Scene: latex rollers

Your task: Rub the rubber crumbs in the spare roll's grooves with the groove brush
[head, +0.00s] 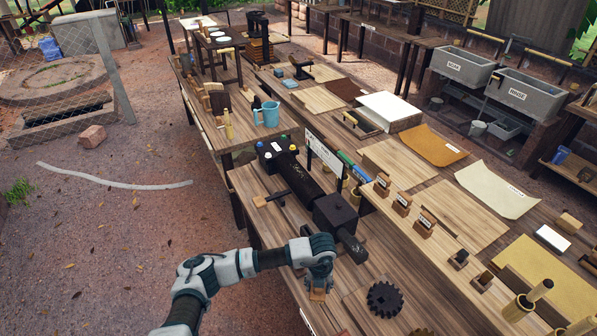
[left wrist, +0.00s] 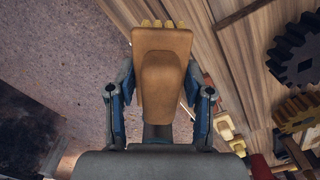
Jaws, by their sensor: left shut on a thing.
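My left gripper (head: 319,281) is over the near end of the wooden bench, with its fingers pointing down. It is shut on the groove brush (head: 318,293), of which only a small brown part shows below the fingers. In the left wrist view the brush (left wrist: 160,80) is a tan wooden block between the two fingers, with a row of yellowish tufts at its far end. A long dark roll (head: 297,182) lies on the bench beyond the gripper, joined to a black block; I cannot tell whether it is the spare roll. Its grooves and any crumbs are too small to make out.
Dark gears (head: 384,299) lie on the bench right of the gripper. A wooden-handled tool (head: 270,198) lies left of the roll. A blue jug (head: 268,115) stands farther back. Grey sinks (head: 541,100) are at the right. The ground left of the bench is mostly open.

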